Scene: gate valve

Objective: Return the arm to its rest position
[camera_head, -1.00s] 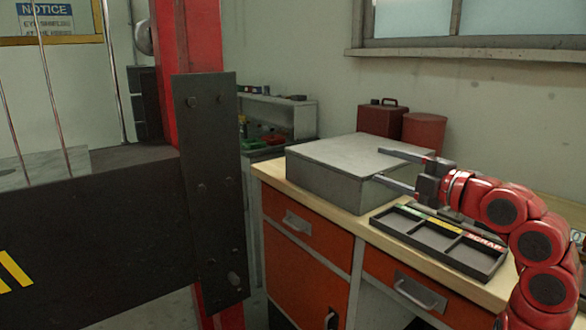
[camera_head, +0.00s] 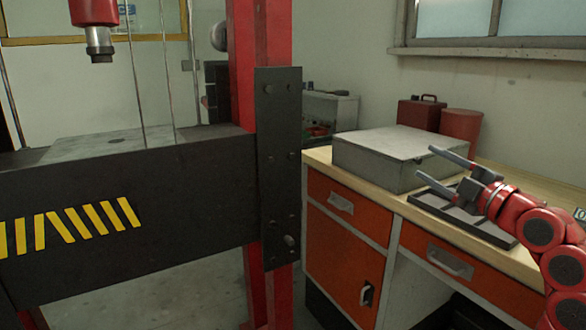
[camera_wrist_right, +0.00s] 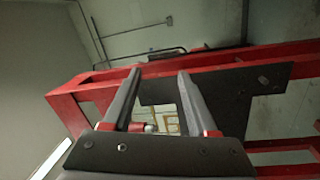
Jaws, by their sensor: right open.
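My right gripper (camera_head: 427,166) shows at the right of the head view, on my red arm. Its two grey fingers point left and stand apart, with nothing between them. It is in front of a grey metal box (camera_head: 385,160) and above a dark divided tray (camera_head: 470,222) on the workbench, apart from the bench top as far as I can tell. In the right wrist view both fingers (camera_wrist_right: 160,75) are spread and empty, with a red frame (camera_wrist_right: 75,100) and a dark plate beyond them. No gate valve is clear in either view. My left gripper is not in view.
A red press frame (camera_head: 275,45) with a black, yellow-striped beam (camera_head: 180,200) stands at the left. The wooden workbench (camera_head: 318,155) has orange drawers. A red toolbox (camera_head: 420,112) and a red canister (camera_head: 461,128) stand behind the grey box. Floor shows below the beam.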

